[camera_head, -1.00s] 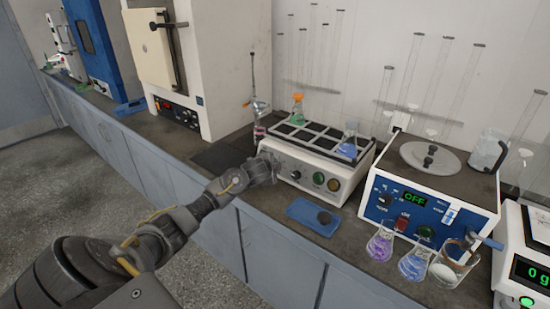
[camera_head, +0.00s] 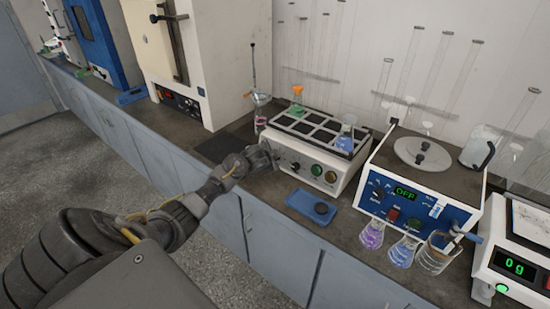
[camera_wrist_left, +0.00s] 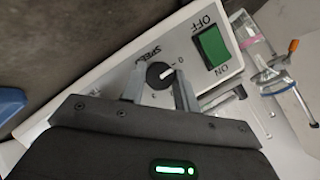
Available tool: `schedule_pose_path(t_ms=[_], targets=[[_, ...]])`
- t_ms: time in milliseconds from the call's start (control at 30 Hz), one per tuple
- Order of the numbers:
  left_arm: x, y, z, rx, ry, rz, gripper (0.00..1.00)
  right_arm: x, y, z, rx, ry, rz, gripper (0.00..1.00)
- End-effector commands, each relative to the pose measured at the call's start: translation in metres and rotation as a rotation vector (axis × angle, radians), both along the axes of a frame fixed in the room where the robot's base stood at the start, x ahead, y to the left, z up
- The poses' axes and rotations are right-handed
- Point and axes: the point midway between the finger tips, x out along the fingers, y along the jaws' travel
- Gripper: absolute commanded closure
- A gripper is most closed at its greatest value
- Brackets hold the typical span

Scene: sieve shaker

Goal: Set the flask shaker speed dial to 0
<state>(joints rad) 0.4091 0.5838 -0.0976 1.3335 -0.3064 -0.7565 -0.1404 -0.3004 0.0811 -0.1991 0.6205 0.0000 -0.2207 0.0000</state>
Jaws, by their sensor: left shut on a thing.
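The flask shaker (camera_head: 318,160) is a white box with a black-gridded top, standing on the dark bench in the head view. Its speed dial (camera_wrist_left: 158,74) is a small black knob with a white pointer, beside the "SPEED" lettering in the left wrist view. The pointer faces roughly toward the 0 mark (camera_wrist_left: 180,61). My left gripper (camera_head: 271,157) is at the left of the shaker's front panel; in the wrist view its fingers (camera_wrist_left: 160,88) are shut on the dial, one on each side. A green ON/OFF switch (camera_wrist_left: 211,47) is beside it. My right gripper is not in view.
Flasks with orange (camera_head: 296,98) and blue (camera_head: 347,135) contents or tops stand on the shaker. A blue tray (camera_head: 306,206) lies in front. A blue-fronted device (camera_head: 420,203) with flasks before it stands to the right.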

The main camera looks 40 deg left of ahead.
Motion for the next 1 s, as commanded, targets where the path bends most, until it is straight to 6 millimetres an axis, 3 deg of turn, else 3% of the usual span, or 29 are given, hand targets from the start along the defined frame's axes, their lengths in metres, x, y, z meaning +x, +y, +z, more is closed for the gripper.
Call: schedule_pose_path(t_ms=[133, 167, 300, 667, 1000], targets=[[0.000, 0.000, -0.001, -0.002, 0.002, 0.002, 0.92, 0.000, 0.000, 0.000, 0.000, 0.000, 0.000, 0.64], [0.000, 0.000, -0.001, -0.001, 0.002, 0.001, 0.66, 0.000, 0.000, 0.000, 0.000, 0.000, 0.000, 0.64], [0.000, 0.000, -0.001, -0.001, 0.001, 0.001, 0.48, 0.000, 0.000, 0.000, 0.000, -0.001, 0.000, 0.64], [-0.004, -0.001, 0.002, 0.000, 0.000, -0.002, 0.48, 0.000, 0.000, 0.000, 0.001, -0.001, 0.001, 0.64], [-0.047, -0.014, 0.035, 0.002, -0.002, -0.002, 0.48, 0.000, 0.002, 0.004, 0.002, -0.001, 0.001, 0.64]])
